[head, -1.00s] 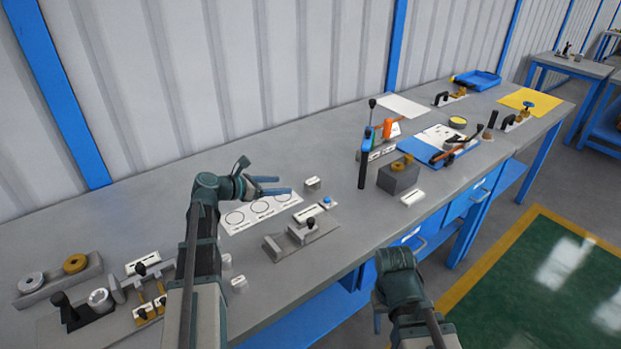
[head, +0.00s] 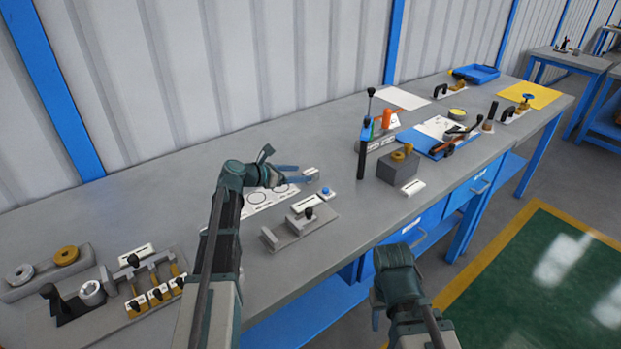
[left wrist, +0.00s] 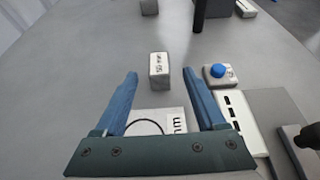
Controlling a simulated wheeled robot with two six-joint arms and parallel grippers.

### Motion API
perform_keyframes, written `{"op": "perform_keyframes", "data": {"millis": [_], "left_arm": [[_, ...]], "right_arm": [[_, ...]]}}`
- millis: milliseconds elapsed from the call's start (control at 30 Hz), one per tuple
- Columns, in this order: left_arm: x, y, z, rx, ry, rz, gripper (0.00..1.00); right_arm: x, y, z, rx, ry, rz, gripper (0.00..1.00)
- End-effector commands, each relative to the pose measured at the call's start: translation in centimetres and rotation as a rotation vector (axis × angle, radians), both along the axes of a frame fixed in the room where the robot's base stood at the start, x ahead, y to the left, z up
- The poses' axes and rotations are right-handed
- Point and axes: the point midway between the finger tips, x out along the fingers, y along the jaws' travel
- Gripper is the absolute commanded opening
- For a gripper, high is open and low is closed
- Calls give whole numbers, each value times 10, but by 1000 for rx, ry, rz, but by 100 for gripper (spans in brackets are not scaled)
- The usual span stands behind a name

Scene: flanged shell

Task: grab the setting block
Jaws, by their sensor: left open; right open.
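The setting block, a small grey block with a white printed label, stands on the bench in the head view (head: 311,174) and ahead of the palm in the left wrist view (left wrist: 159,72). My left gripper (head: 305,174) is open and low over the bench. In the left wrist view its blue fingertips (left wrist: 160,74) lie on either side of the block, with a gap on each side. I cannot tell whether the fingers are down at the block's height. My right gripper (head: 377,316) hangs off the bench's front edge, open, mostly hidden by its own arm.
A small base with a blue knob (left wrist: 218,73) stands right of the block. A grey fixture with a black knob (head: 300,225) is nearer the front edge. A white sheet with printed circles (head: 262,200) lies under the left gripper.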

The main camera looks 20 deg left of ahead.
Motion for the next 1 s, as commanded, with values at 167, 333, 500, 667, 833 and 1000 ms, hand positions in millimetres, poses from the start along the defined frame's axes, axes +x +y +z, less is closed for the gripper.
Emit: {"op": "perform_keyframes", "data": {"millis": [167,333,500,667,833,1000], "left_arm": [[10,-6,-5,0,0,-1,72],[29,-20,-15,1,0,-3,72],[40,-29,-19,1,0,0,72],[39,-29,-18,1,1,1,72],[39,-29,-18,0,0,1,46],[39,-29,-18,0,0,1,15]], "right_arm": [[0,0,-5,0,0,0,50],[0,0,-14,0,0,0,50],[0,0,-19,0,0,0,50],[0,0,-18,0,0,0,50],[0,0,-18,0,0,0,50],[0,0,-18,0,0,0,50]]}}
